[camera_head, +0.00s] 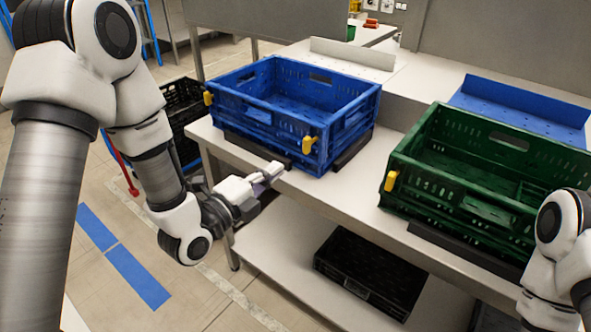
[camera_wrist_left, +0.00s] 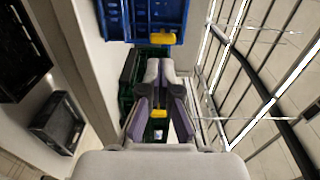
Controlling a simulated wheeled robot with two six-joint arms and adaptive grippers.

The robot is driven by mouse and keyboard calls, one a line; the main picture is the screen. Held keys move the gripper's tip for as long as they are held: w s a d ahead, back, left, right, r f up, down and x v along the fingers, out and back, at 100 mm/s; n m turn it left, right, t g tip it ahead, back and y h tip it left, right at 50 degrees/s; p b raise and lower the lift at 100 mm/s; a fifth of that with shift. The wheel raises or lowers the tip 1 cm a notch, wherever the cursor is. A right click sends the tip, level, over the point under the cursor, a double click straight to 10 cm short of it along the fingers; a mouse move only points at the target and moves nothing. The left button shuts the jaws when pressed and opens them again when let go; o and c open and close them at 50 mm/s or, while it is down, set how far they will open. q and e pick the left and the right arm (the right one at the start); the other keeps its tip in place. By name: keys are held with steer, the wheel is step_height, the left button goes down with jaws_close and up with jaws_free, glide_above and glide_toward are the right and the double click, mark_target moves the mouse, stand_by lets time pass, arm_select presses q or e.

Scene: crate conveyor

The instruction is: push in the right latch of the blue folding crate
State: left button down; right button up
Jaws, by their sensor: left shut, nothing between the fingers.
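The blue folding crate (camera_head: 345,125) stands open on the table, with a yellow latch at each end of its front side. The right latch (camera_head: 309,145) sits near the front right corner and stands out from the wall. The left latch (camera_head: 208,98) is at the front left corner. My left gripper (camera_head: 272,170) is shut and empty, in front of the crate, below and left of the right latch, apart from it. In the left wrist view the gripper (camera_wrist_left: 160,70) points past a yellow latch (camera_wrist_left: 162,39) on the blue crate. My right gripper is out of view.
A green crate (camera_head: 450,185) with a yellow latch (camera_head: 390,181) stands to the right. A black folded crate (camera_head: 370,270) lies on the lower shelf. Dark rails (camera_head: 258,147) edge the blue crate's place. The floor in front of the table is clear.

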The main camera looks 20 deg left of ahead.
mark_target(304, 147)
arm_select(q)
steer(key=x, duration=0.4)
steer(key=p+x, duration=0.1)
steer(key=x, duration=0.1)
steer(key=shift+w+d+r, duration=0.3)
steer(key=shift+w, duration=0.05)
steer(key=shift+w+f, duration=0.1)
steer(key=shift+w, duration=0.35)
steer(key=shift+d, duration=0.1)
